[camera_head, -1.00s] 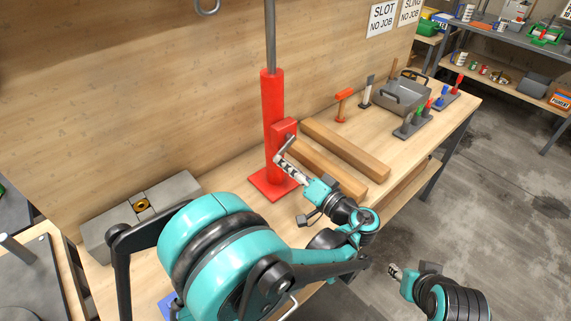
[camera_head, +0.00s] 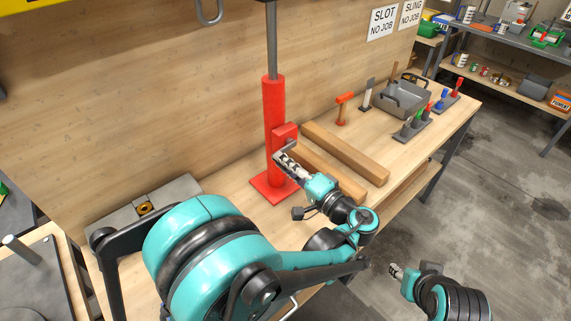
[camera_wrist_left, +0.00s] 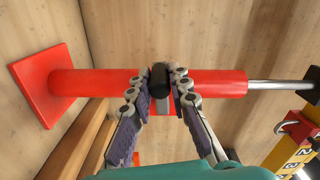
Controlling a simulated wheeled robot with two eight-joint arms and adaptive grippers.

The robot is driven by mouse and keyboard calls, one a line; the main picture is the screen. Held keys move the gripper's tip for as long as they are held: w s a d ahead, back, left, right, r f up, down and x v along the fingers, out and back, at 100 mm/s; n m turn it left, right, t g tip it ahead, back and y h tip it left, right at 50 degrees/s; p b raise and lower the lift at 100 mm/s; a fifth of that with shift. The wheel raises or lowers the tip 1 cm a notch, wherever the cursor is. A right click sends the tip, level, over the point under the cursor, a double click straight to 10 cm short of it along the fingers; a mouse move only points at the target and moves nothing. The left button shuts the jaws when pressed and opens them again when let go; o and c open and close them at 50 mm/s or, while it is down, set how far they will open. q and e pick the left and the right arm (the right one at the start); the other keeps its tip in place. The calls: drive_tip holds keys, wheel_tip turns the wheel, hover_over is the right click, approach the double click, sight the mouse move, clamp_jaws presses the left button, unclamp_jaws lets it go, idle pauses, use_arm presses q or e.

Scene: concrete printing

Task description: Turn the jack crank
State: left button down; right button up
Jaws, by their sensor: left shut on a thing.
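The red jack (camera_head: 273,110) stands upright on its square base on the workbench, with a grey rod rising from its top. A bent grey crank (camera_head: 288,150) sticks out of the red box on its side. My left gripper (camera_head: 282,160) is at the crank's outer end, its fingers closed around the dark handle. In the left wrist view, the black crank handle (camera_wrist_left: 160,78) sits between the two fingertips, in front of the red jack body (camera_wrist_left: 95,83). My right gripper (camera_head: 396,272) hangs away from the bench at lower right; its finger opening is too small to judge.
Two wooden beams (camera_head: 345,152) lie right of the jack. A grey pan (camera_head: 404,98), an orange-handled tool (camera_head: 343,108) and tool racks stand farther right. A grey block (camera_head: 185,190) lies left. A yellow numbered scale (camera_wrist_left: 295,155) shows in the wrist view.

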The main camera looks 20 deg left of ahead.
use_arm(q)
drive_tip(key=shift+r+m, duration=0.55)
drive_tip(key=shift+m, duration=0.35)
drive_tip(key=c, duration=1.4)
unclamp_jaws()
drive_tip(key=v, duration=0.7)
drive_tip(key=shift+s+d+f, duration=0.1)
drive_tip(key=shift+d, duration=0.05)
drive_tip(key=shift+c, duration=0.3)
